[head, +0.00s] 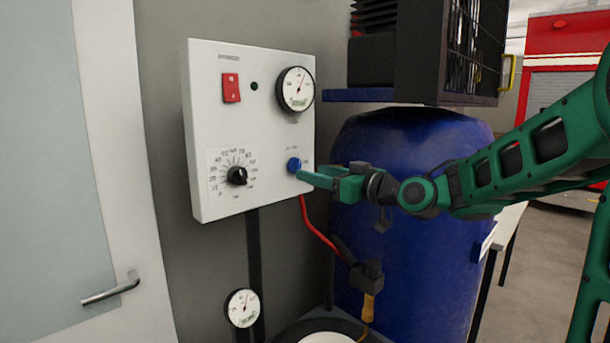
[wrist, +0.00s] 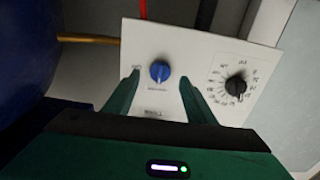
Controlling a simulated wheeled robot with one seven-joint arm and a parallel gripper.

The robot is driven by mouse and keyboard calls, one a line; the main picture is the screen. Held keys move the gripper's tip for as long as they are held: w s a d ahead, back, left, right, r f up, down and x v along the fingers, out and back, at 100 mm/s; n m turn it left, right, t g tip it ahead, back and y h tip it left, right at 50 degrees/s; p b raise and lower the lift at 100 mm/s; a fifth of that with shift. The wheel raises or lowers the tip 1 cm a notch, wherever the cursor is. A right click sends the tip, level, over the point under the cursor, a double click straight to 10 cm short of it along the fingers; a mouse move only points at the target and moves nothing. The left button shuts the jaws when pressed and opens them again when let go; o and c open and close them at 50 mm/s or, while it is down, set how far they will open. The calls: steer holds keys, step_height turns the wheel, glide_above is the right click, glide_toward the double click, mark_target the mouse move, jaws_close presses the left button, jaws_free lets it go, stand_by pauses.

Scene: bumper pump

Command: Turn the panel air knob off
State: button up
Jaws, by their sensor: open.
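The white control panel (head: 215,120) is on the left in the head view, with a blue knob (head: 294,165) at its lower right. I take the blue knob to be the air knob; its label is too small to read. My gripper (head: 304,174) reaches in from the right, with its fingertips close to the knob. In the wrist view, the blue knob (wrist: 160,71) shows between the two open fingers of my gripper (wrist: 158,80). A gap shows on each side of the knob. I cannot tell whether the fingertips reach around it.
A black dial knob (head: 237,176), red switch (head: 231,88) and round gauge (head: 296,89) are on the same panel. A red hose (head: 315,228) hangs below it. A blue tank (head: 410,250) stands close to the right. A door (head: 60,160) is at the left.

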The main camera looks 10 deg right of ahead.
steer(key=v, duration=0.5)
steer(key=shift+s, duration=0.1)
steer(key=shift+f, duration=0.1)
steer(key=s+d+f+m+g+h, duration=0.2)
steer(key=s+d+f+g+h, duration=0.3)
steer(key=f, duration=0.5)
steer(key=s+d+f+m+g+h, duration=0.2)
steer(key=s+d+f+m, duration=0.1)
steer(key=s+d+f, duration=0.5)
steer(key=s+d+f+m+g, duration=0.2)
steer(key=s, duration=0.5)
steer(key=s+d+f+m+g+h, duration=0.1)
steer(key=s+f+m+g, duration=0.2)
steer(key=s, duration=0.5)
steer(key=s+d+f+m+g+h, duration=0.1)
steer(key=s+d+f+m+g, duration=0.1)
steer(key=s, duration=0.6)
steer(key=shift+d+f+m+g, duration=0.3)
steer(key=shift+f+m+g, duration=0.1)
steer(key=shift+g, duration=0.3)
steer(key=shift+s, duration=0.1)
